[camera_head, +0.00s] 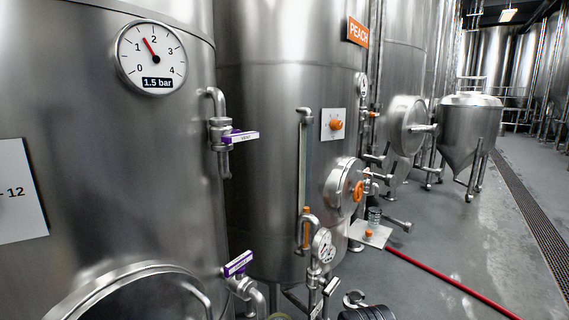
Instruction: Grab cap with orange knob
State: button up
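Several orange knobs show. Another orange knob (336,125) is on a square white panel on the tank. My gripper is not clearly in view.
A large steel tank with a pressure gauge (151,56) fills the left. Purple-handled valves (239,136) stick out from it. A red hose (450,282) crosses the floor. A black ribbed object (367,313) is cut off at the bottom. The right floor is mostly clear beside a drain.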

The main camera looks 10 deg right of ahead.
aim_at(368, 237)
jog(key=z, duration=1.55)
jog(key=i, duration=3.1)
jog(key=u, duration=4.85)
